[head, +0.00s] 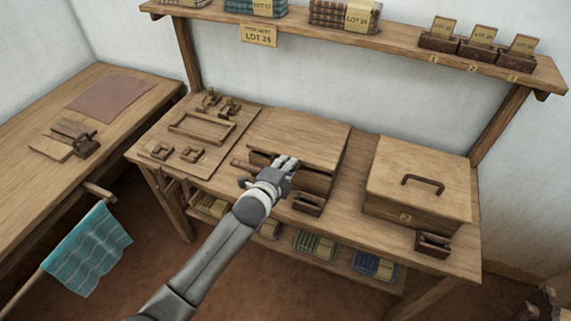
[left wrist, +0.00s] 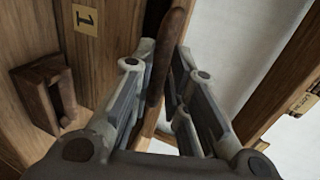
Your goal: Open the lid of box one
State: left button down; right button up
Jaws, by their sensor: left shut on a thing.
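Box one (head: 318,186) stands in the middle of the bench, with a plain wooden lid (head: 305,133). A dark gap shows under the lid's front edge; I cannot tell how far the lid is raised. My left gripper (head: 284,167) is at the front of the lid and hides part of that edge. In the left wrist view my left gripper (left wrist: 160,95) is shut on a dark brown bar (left wrist: 166,50) that looks like the lid handle. The label with a 1 (left wrist: 85,19) is on the wood to the left.
Box two (head: 405,217), shut, with a handle on its lid, stands to the right. Small dark holders stand before the boxes (head: 308,204) (head: 432,243). A board with small wooden parts (head: 202,128) lies left. A shelf (head: 380,33) runs above the bench.

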pick_arm(q)
jog(key=w+d+r+p, duration=0.1)
jog(key=w+r+p, duration=0.1)
jog(key=r+p, duration=0.2)
jog(key=w+d+r+p, duration=0.1)
jog(key=w+r+p, duration=0.2)
jog(key=r, duration=0.6)
jog(key=shift+p, duration=1)
jog(key=shift+r, duration=0.1)
jog(key=c, duration=1.5)
grip_release()
jog(key=shift+s, duration=0.15)
